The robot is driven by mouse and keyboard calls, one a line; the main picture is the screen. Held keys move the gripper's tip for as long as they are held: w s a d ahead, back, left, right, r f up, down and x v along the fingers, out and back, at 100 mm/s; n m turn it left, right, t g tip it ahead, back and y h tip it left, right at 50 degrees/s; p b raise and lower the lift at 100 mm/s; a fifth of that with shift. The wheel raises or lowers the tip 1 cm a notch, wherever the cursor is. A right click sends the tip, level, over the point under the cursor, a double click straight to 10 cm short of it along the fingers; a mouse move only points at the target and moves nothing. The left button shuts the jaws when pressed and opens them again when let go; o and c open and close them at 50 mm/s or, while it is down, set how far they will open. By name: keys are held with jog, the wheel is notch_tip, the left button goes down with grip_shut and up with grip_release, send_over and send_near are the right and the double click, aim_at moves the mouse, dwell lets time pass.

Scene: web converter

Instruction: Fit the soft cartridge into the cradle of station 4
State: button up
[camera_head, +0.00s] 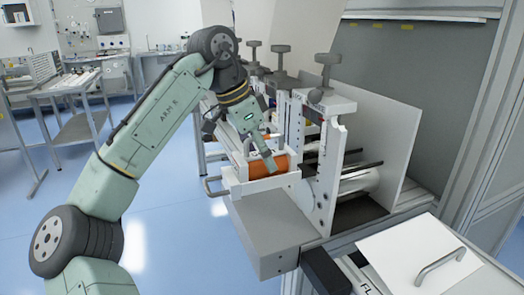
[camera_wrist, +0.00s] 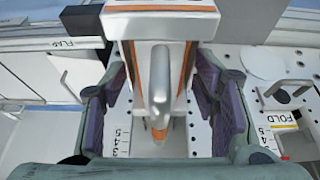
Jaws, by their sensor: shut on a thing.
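My gripper (camera_head: 265,158) reaches down at the near end of the white machine row, at an orange cylinder (camera_head: 289,162) that I take for the soft cartridge. In the wrist view my gripper's purple-padded fingers (camera_wrist: 163,118) stand on both sides of a pale body with orange edges (camera_wrist: 185,62) and a grey handle-like bar. My gripper is shut on the cartridge, though the finger contact is hard to see. The cartridge sits low among white plates. Whether it touches a cradle is hidden. I cannot make out a station 4 label in either view.
Upright white plates with dark knobs (camera_head: 281,50) stand close behind and right of my gripper. A pale cylinder (camera_head: 358,183) lies right of the plates. A white panel with a handle (camera_head: 418,258) is at the lower right. Open blue floor (camera_head: 180,215) lies to the left.

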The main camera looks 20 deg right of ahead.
jog(key=o, duration=1.6)
jog(key=v, duration=1.2)
jog(key=shift+r, duration=0.1)
